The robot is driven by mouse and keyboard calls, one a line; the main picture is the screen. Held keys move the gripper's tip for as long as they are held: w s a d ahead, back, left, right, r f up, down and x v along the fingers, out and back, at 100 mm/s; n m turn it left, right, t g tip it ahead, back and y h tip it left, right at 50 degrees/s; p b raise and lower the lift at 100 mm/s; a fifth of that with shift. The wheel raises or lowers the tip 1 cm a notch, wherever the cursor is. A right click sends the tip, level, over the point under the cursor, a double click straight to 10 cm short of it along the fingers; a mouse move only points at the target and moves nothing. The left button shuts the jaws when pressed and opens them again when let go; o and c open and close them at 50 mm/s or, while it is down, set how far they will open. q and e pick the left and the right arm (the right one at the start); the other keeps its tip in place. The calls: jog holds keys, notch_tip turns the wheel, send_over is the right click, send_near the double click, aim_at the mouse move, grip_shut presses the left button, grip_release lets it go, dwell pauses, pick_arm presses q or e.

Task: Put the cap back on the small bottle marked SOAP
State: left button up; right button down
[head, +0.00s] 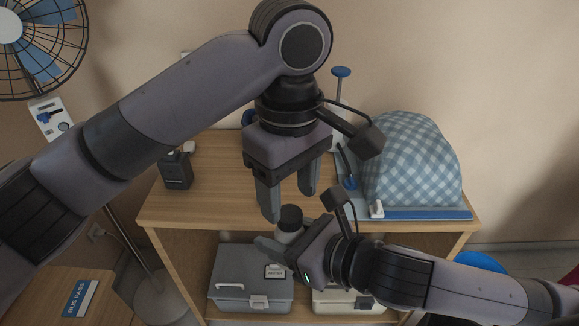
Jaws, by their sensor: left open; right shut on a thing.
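My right gripper (286,243) is shut on a small pale bottle (287,235), held in front of the cabinet's front edge. A dark round cap (290,216) shows at the bottle's top; I cannot tell whether it is seated or only resting there. The fingers hide most of the bottle, and no SOAP marking is readable. My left gripper (289,204) points down from above, open, with its fingertips close over the cap and to either side of it. I cannot tell whether they touch it.
The wooden cabinet top (215,205) is largely clear on the left, with a small black box (178,170) there. A blue checked cloth bundle (412,165) sits on a blue-edged board at the right. A grey case (250,268) and a pale case (345,300) are below.

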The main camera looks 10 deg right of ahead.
aim_at(290, 213)
pick_arm(q)
jog(key=shift+f, duration=1.75)
grip_shut()
jog(key=m, duration=0.3)
jog(key=shift+o, duration=0.3)
grip_release()
